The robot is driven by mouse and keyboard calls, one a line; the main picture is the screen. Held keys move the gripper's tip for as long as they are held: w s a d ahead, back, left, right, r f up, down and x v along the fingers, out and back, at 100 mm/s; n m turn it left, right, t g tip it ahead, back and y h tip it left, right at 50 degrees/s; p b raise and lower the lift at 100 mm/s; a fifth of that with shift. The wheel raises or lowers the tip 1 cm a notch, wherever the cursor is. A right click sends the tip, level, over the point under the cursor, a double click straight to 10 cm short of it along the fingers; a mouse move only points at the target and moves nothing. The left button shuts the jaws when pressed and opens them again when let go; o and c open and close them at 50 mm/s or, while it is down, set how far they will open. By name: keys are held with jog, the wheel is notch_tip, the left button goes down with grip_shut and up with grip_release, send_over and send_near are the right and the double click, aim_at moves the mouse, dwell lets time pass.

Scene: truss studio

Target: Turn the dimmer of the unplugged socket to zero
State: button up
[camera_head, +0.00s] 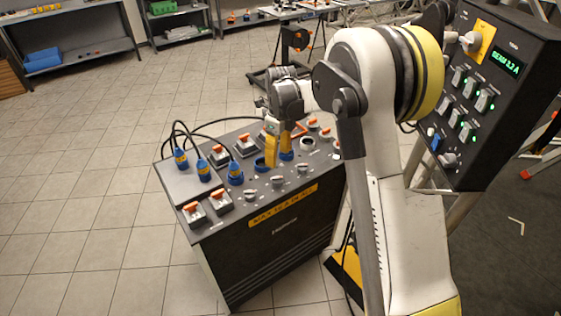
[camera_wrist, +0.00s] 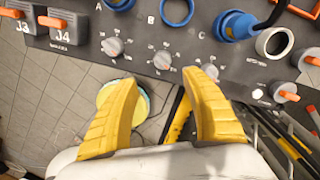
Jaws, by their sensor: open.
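Sockets A (camera_wrist: 118,4), B (camera_wrist: 178,12) and C (camera_wrist: 235,25) sit in a row on the sloped console. C holds a blue plug with a black cable. B looks like an empty blue ring. A is cut off in the wrist view, but in the head view a blue-and-yellow plug (camera_head: 235,172) seems to stand in it. A grey dimmer knob lies below each: A (camera_wrist: 112,47), B (camera_wrist: 162,60), C (camera_wrist: 211,70). Their exact settings are unclear. My gripper (camera_wrist: 160,82) is open, its yellow fingers straddling the line toward the B knob, apparently not touching it.
Orange-levered switches J3 (camera_wrist: 12,27) and J4 (camera_wrist: 60,30) are at the left. A grey ring socket (camera_wrist: 274,42) and more orange levers (camera_wrist: 287,92) are at the right. In the head view, a black control box (camera_head: 505,95) hangs on the right. Tiled floor left of the console is clear.

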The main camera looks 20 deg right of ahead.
aim_at(277, 177)
jog(key=shift+w+d+f+m, duration=0.15)
jog(key=shift+w+f+m, duration=0.35)
jog(key=shift+f, duration=0.3)
jog(key=f+b, duration=0.1)
jog(key=f, duration=0.2)
jog(key=f+b, duration=0.1)
jog(key=f, duration=0.2)
jog(key=f+b, duration=0.2)
jog(key=f, duration=0.2)
jog(key=shift+s+a, duration=0.3)
jog(key=shift+s, duration=0.05)
jog(key=c, duration=1.2)
